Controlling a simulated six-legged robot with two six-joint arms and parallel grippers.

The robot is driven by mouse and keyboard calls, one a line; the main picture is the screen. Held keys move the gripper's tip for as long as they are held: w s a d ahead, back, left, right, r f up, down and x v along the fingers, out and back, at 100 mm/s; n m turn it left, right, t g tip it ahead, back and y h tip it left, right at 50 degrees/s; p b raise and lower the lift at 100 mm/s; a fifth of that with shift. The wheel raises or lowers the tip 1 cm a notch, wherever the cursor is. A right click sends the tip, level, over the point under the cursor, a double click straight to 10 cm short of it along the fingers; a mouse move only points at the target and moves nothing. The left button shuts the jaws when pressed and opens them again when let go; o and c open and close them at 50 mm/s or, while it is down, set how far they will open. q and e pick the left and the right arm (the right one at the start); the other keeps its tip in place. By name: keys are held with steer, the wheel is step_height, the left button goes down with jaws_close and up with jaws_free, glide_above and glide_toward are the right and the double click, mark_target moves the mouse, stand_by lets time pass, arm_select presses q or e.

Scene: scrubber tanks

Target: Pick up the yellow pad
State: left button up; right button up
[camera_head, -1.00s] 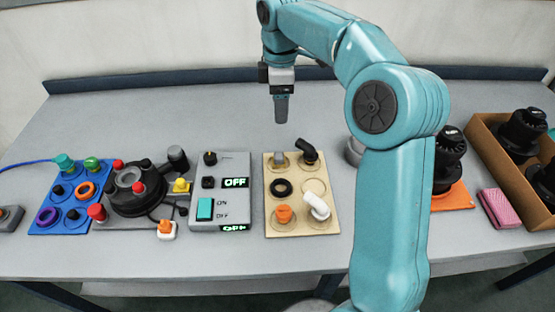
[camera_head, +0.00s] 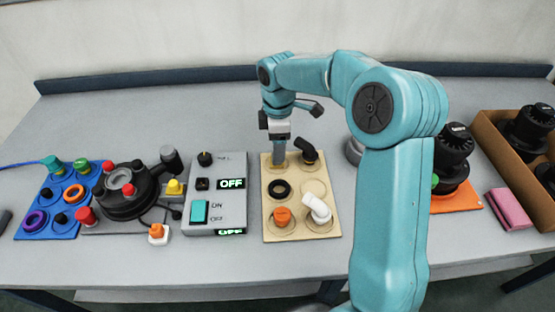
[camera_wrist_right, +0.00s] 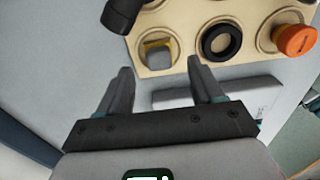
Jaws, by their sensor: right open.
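A small block with a grey face and a yellow edge (camera_wrist_right: 158,54) sits in a round recess of the tan board (camera_wrist_right: 184,70); it is the only thing here that looks like the yellow pad. My right gripper (camera_wrist_right: 160,72) is open, with its two fingers apart and the block just beyond and between their tips; neither finger visibly touches it. In the head view my right gripper (camera_head: 279,156) points down over the back left recess of the tan board (camera_head: 300,230) and hides the block. My left gripper is not in view.
A black elbow (camera_head: 308,152) stands right beside my right gripper. A black ring (camera_head: 280,190), an orange cap (camera_head: 282,217) and a white elbow (camera_head: 317,208) share the board. A grey switch box (camera_head: 218,215) stands left. A pink pad (camera_head: 511,208) lies far right.

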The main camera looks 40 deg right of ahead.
steer(key=f, duration=0.3)
steer(key=shift+w+f, duration=0.2)
steer(key=shift+f, duration=0.2)
steer(key=shift+s, duration=0.1)
steer(key=shift+c, duration=0.7)
steer(key=shift+a, duration=0.1)
steer(key=c, duration=1)
steer(key=shift+r, duration=0.15)
step_height(320, 180, up, 20)
steer(key=shift+f+p, duration=0.1)
steer(key=shift+p, duration=1.1)
